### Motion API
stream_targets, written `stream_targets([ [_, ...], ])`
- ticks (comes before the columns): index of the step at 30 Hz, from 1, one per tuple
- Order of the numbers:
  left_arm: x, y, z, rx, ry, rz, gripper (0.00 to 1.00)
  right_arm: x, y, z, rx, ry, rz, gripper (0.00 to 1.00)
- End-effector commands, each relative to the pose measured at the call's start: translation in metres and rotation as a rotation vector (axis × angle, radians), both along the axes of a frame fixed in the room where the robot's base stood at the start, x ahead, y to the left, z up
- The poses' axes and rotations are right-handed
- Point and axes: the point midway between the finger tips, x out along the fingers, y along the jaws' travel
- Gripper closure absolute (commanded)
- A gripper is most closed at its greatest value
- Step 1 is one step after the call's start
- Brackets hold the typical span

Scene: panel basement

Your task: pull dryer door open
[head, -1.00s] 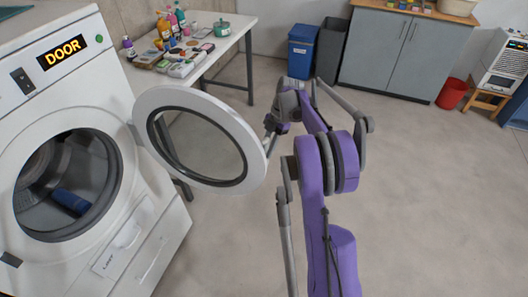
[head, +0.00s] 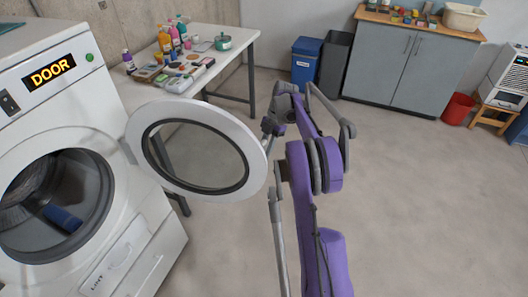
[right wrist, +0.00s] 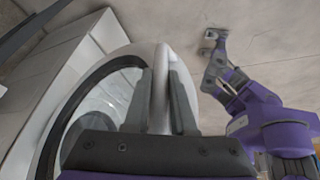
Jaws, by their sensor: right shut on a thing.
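The white dryer (head: 120,226) stands at the left, with a dark round opening. Its round door (head: 249,147), a white ring with a glass middle, is swung open and stands out to the right of the body. My right gripper (head: 270,128) is at the door's right edge. In the right wrist view my right gripper (right wrist: 160,85) is shut on the door's pale rim or handle; which of these is unclear. A purple and grey arm, which appears to be my left one, shows there at the right; its small gripper end (right wrist: 213,42) is unclear.
A blue item (head: 63,218) lies in the drum. A table (head: 236,57) with bottles and small items stands behind the door. Blue and dark bins, a grey cabinet (head: 400,62) and a red bucket (head: 458,108) stand farther back.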

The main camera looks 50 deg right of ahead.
Motion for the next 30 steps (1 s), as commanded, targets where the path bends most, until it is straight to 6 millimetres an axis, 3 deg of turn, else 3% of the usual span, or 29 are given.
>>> stream_targets([
  [9, 0.000, 0.000, 0.000, 0.000, 0.000, 0.000, 0.41, 0.001, 0.001, 0.000, 0.001, -0.003, 0.001, 1.00],
  [10, 0.000, 0.000, 0.000, 0.000, 0.000, 0.000, 0.41, 0.002, 0.001, 0.000, 0.001, -0.003, 0.001, 0.75],
  [15, 0.000, 0.000, 0.000, 0.000, 0.000, 0.000, 0.41, 0.001, 0.001, 0.000, 0.000, -0.001, 0.001, 0.47],
  [25, 0.000, 0.000, 0.000, 0.000, 0.000, 0.000, 0.41, 0.000, -0.001, 0.003, 0.000, -0.001, 0.000, 0.47],
  [30, 0.000, 0.000, 0.001, 0.000, -0.001, 0.000, 0.41, -0.001, -0.010, 0.024, -0.001, 0.000, -0.002, 0.47],
])
